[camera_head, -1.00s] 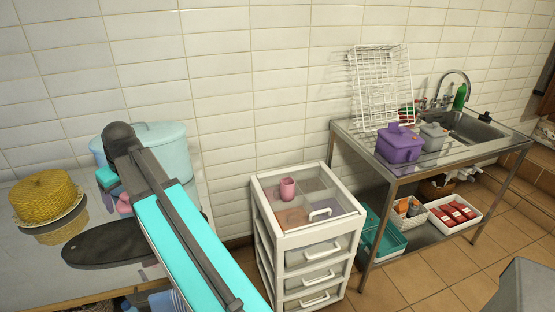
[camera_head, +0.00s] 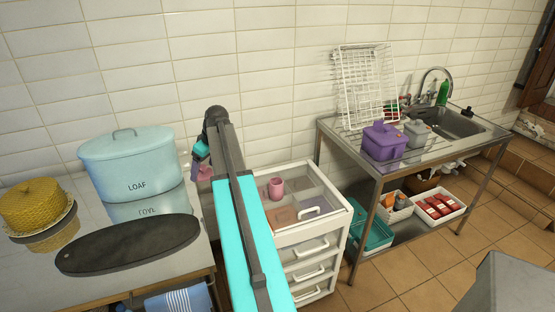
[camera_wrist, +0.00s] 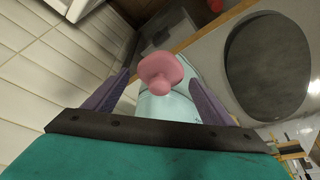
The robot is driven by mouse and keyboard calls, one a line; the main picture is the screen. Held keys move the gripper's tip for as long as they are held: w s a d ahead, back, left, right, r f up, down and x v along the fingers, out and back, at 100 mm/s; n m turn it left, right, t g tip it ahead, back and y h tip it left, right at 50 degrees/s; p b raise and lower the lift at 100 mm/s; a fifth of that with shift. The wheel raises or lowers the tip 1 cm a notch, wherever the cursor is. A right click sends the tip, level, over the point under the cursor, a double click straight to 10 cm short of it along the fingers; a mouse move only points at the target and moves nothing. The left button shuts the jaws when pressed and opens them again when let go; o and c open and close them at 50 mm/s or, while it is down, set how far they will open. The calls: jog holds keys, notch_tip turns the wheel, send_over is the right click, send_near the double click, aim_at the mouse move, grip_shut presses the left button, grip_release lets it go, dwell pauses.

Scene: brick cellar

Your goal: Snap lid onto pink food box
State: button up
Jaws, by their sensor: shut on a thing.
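My gripper (camera_wrist: 158,80) has purple fingers and is shut on a pink piece (camera_wrist: 162,68) with a rounded knob, which looks like a lid. In the head view the piece (camera_head: 205,173) is partly hidden by my arm, between the bread bin and the drawer cart. On the cart top stands a pink cup-like vessel (camera_head: 276,187), upright, with a flat salmon-pink square (camera_head: 283,217) in front of it. I cannot tell which of these is the pink food box. The held piece is apart from both.
A white drawer cart (camera_head: 308,238) stands right of my arm. The steel sink table (camera_head: 350,150) holds a purple box (camera_head: 384,141), a grey box (camera_head: 417,133) and a wire rack (camera_head: 366,85). At left are a pale blue LOAF bin (camera_head: 135,165), a dark oval board (camera_head: 128,244) and a yellow dome (camera_head: 36,205).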

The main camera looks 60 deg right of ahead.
jog(key=s+d+f+p, duration=0.1)
jog(key=s+d+f, duration=0.1)
jog(key=s+d, duration=0.6)
jog(key=s+d+f+p, duration=0.2)
jog(key=s+d, duration=0.7)
jog(key=d, duration=0.7)
jog(key=shift+d+f, duration=0.15)
jog(key=shift+f, duration=0.4)
jog(key=shift+s+f, duration=0.1)
jog(key=shift+f, duration=0.05)
notch_tip(320, 180, down, 6)
jog(key=b, duration=0.2)
jog(key=shift+b, duration=0.3)
jog(key=shift+s+b, duration=0.1)
jog(key=shift+b, duration=0.2)
dwell(0.7)
jog(key=shift+f+b, duration=0.3)
jog(key=shift+b, duration=0.1)
dwell(1.0)
dwell(0.5)
